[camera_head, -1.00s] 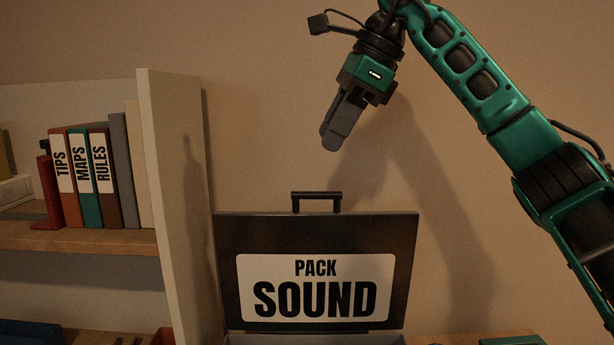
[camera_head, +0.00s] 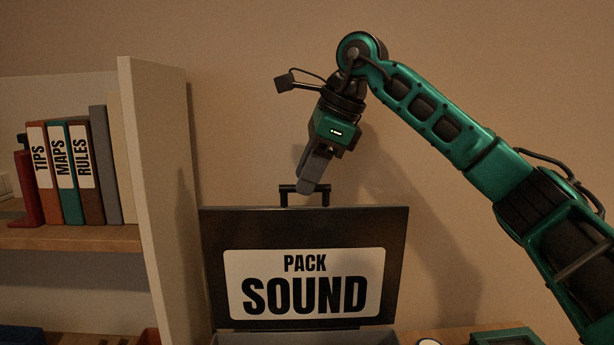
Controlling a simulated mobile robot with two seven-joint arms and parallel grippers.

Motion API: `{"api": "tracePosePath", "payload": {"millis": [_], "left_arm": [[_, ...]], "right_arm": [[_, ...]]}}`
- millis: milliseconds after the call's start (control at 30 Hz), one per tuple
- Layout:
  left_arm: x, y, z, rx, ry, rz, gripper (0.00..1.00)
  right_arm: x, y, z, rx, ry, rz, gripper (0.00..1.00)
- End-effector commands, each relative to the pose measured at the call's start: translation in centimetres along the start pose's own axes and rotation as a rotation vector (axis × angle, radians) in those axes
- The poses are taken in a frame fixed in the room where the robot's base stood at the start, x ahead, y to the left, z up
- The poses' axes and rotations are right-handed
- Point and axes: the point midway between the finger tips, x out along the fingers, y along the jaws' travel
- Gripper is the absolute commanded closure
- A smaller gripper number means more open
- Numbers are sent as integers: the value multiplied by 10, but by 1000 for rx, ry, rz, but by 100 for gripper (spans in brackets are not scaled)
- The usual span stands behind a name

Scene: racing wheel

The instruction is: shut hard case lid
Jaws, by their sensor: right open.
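The hard case lid (camera_head: 395,240) stands upright and open, dark, with a white label reading "PACK SOUND". A black handle (camera_head: 304,187) sticks up from its top edge. A strip of the case's lower part (camera_head: 300,338) shows at the bottom edge of the view; the rest is out of view. The fingers are seen nearly side-on; the gripper is open. My left gripper is not in view.
A shelf unit (camera_head: 155,180) stands at the left, its side panel close to the lid. It holds several books (camera_head: 70,175) and a red bookend (camera_head: 27,185). A green object (camera_head: 505,338) lies at the lower right. The wall behind is bare.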

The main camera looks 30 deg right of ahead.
Motion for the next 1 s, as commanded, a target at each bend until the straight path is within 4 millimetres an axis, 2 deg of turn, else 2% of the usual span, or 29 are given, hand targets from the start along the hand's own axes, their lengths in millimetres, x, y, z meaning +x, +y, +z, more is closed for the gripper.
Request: {"api": "tracePosePath", "payload": {"millis": [367, 767, 1000], "left_arm": [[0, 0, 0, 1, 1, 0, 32], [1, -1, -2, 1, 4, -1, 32], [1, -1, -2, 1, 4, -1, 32]], "right_arm": [[6, 0, 0, -1, 0, 0, 60], [6, 0, 0, -1, 0, 0, 98], [6, 0, 0, -1, 0, 0, 100]]}}
